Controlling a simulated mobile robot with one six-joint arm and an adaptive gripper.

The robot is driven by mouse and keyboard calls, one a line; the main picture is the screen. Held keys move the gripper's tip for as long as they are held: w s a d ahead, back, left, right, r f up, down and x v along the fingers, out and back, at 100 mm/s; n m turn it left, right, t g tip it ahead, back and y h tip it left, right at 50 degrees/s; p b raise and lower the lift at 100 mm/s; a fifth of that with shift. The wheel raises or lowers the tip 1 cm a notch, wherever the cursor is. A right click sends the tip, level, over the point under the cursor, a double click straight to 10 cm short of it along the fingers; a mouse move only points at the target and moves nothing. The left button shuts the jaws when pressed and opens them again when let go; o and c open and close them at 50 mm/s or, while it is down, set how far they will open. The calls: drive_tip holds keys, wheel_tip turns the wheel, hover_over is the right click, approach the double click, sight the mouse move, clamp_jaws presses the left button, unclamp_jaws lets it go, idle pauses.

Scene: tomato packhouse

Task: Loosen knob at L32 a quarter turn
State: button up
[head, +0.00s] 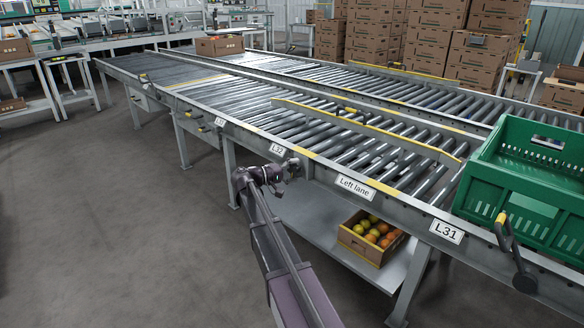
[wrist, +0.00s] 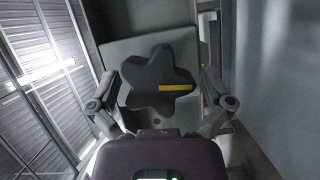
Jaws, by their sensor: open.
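The knob (wrist: 160,84) is a dark, star-shaped hand knob on a pale grey plate, seen face-on in the wrist view. A yellow bar on its face points right in that picture. My gripper (wrist: 161,92) is open, with one finger to the left of the knob and one to the right; contact with the lobes cannot be told. In the head view my gripper (head: 272,174) is at the conveyor's side rail, just below the L32 label (head: 277,149). The knob is mostly hidden there by my gripper.
A roller conveyor runs along the rail, with a Left lane label (head: 355,188) and an L31 label (head: 446,232). A dark lever (head: 515,258) hangs by L31 below a green crate (head: 530,196). A fruit box (head: 358,247) sits on the lower shelf. The floor at left is clear.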

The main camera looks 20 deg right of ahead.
drive_tip(key=shift+r+m+p, duration=0.1)
drive_tip(key=shift+m+p, duration=0.3)
